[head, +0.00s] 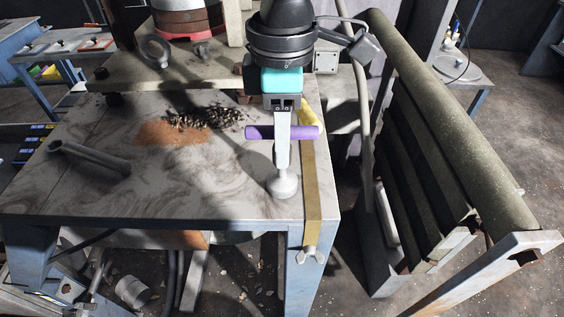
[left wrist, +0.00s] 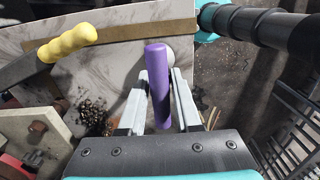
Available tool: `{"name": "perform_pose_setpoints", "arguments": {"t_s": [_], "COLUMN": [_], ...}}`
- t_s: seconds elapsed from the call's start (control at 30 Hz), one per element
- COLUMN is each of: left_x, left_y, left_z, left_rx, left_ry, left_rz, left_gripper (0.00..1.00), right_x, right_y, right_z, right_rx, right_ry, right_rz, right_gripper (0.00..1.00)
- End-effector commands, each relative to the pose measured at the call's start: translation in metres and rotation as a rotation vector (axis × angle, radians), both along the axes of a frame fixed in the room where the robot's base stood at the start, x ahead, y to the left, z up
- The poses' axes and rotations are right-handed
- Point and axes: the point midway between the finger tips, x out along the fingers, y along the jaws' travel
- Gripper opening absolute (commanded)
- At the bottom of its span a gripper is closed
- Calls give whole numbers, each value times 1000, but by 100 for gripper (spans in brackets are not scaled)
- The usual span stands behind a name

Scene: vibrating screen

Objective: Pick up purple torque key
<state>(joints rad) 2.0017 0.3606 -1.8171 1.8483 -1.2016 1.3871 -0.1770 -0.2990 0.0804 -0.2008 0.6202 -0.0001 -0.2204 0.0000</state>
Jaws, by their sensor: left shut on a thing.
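The purple torque key (head: 256,132) shows in the head view as a purple bar lying crosswise at my left gripper (head: 283,150), above the right side of the worktable (head: 225,203). In the left wrist view the purple handle (left wrist: 158,75) stands between the two grey fingers of my left gripper (left wrist: 158,95). The gripper is shut on it. A pale rounded piece (head: 284,184) shows below the fingers; I cannot tell whether it belongs to the key. The fingers hide the middle of the key. My right gripper is not in view.
A brown strap (head: 312,185) with a wing nut (head: 310,255) runs along the table's right edge. A yellow-handled tool (left wrist: 70,43) is close by. Dark bits (head: 205,119) and brown grit lie behind. A metal pipe (head: 88,157) lies left. A slatted frame (head: 425,150) stands right.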

Motion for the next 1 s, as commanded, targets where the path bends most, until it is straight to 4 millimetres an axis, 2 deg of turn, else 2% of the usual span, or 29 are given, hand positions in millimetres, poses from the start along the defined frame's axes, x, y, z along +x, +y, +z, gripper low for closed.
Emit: {"name": "perform_pose_setpoints", "arguments": {"t_s": [0.03,0.2,1.0], "left_x": [0,0,0], "left_y": [0,0,0], "left_z": [0,0,0], "left_rx": [0,0,-1], "left_ry": [0,0,-1], "left_rz": [0,0,0], "left_gripper": [17,0,0], "right_x": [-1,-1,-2], "right_y": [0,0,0], "right_z": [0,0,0], "right_rx": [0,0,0], "right_ry": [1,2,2], "right_rz": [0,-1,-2], "right_gripper": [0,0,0]}}
